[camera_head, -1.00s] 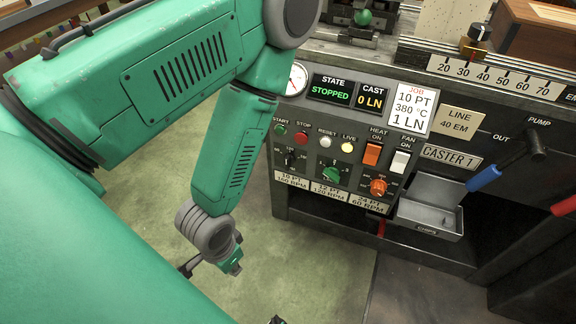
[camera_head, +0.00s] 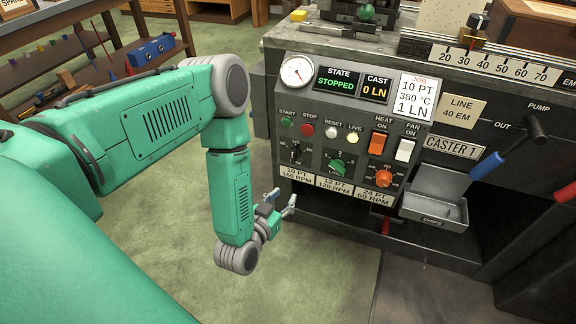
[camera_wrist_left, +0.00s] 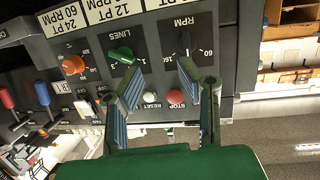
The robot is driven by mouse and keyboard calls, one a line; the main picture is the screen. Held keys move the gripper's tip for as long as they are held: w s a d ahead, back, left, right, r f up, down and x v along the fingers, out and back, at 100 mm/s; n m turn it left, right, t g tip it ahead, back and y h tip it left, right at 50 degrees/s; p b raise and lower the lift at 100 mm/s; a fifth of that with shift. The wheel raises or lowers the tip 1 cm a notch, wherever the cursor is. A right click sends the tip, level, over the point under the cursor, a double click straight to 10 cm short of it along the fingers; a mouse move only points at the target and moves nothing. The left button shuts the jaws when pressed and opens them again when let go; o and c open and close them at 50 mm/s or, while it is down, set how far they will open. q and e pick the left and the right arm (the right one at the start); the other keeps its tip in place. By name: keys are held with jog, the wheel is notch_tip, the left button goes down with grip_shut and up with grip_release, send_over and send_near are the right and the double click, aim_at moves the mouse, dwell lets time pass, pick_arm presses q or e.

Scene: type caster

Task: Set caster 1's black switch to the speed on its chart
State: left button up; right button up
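Caster 1's panel (camera_head: 318,112) carries the black switch (camera_head: 295,154) at its left, below the start and stop buttons. The black switch (camera_wrist_left: 184,41) also shows upside down in the left wrist view, marked RPM; its exact setting is too small to tell. The chart (camera_head: 336,187) below pairs 10, 12 and 24 PT with speeds. The job card (camera_head: 414,98) reads 10 PT, 380 °C, 1 LN. My left gripper (camera_head: 283,197) is open and empty, left of and below the switch, apart from the panel. In the left wrist view its fingers (camera_wrist_left: 160,76) point toward the panel. My right gripper is out of view.
Beside the black switch are a green LINES knob (camera_head: 337,167) and an orange heat knob (camera_head: 384,178). Heat (camera_head: 378,143) and fan (camera_head: 404,150) rockers sit above right. Floor left of the caster is clear.

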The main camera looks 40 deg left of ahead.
aim_at(292, 154)
pick_arm(q)
jog(key=w+a+b, duration=0.2)
jog(key=w, duration=0.2)
jog(key=w+a+r+t+y+b, duration=0.1)
jog(key=w+a+b, duration=0.1)
jog(key=w, duration=0.3)
jog(key=w+a+n+t+y+b, duration=0.1)
jog(key=w+a, duration=0.1)
jog(key=w, duration=0.2)
jog(key=shift+w+a+r+b, duration=0.15)
jog(key=shift+w+r+b, duration=0.05)
jog(key=shift+r+b, duration=0.2)
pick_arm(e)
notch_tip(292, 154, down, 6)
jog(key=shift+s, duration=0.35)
pick_arm(q)
grip_shut()
